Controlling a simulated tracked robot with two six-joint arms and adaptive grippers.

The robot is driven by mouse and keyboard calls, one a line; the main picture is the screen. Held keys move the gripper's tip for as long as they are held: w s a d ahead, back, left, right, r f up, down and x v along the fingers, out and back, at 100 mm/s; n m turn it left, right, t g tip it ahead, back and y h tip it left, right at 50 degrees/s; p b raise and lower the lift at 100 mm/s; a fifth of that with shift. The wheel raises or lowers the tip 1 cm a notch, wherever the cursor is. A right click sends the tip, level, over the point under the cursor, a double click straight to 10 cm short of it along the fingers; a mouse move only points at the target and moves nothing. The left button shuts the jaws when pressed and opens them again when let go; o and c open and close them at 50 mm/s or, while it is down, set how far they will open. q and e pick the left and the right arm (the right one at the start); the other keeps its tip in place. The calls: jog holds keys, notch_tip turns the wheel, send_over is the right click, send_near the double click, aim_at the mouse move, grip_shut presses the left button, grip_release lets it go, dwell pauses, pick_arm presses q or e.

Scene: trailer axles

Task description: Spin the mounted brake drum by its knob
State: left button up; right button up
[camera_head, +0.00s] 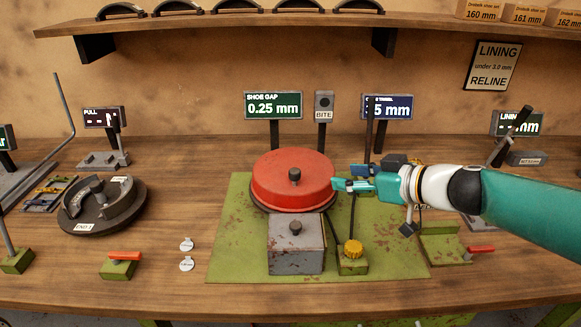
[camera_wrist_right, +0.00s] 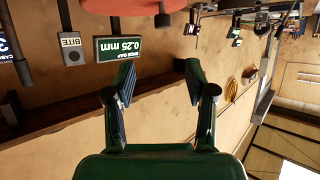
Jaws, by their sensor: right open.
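The red brake drum (camera_head: 292,192) sits mounted on the green mat, with a short dark knob (camera_head: 295,176) standing up from its top. My right gripper (camera_head: 340,185) comes in from the right, its fingers by the drum's right edge and apart from the knob. In the right wrist view the gripper (camera_wrist_right: 160,82) is open with nothing between its fingers. There, the drum (camera_wrist_right: 120,5) shows at the top edge, with a dark stub (camera_wrist_right: 163,18) that looks like its knob ahead of the fingers. My left gripper is not in view.
A grey block (camera_head: 296,250) with its own dark knob stands in front of the drum. A yellow knob (camera_head: 353,249) on a green base is at its right. Behind are the shoe gap display (camera_head: 273,105) reading 0.25 mm and the BITE post (camera_head: 324,105). A dark drum assembly (camera_head: 100,205) lies left.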

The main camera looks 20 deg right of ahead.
aim_at(297, 171)
jog(key=p+x, duration=0.3)
jog(key=x, duration=1.3)
jog(key=shift+a+f, duration=0.15)
jog(key=shift+a, duration=0.1)
grip_shut()
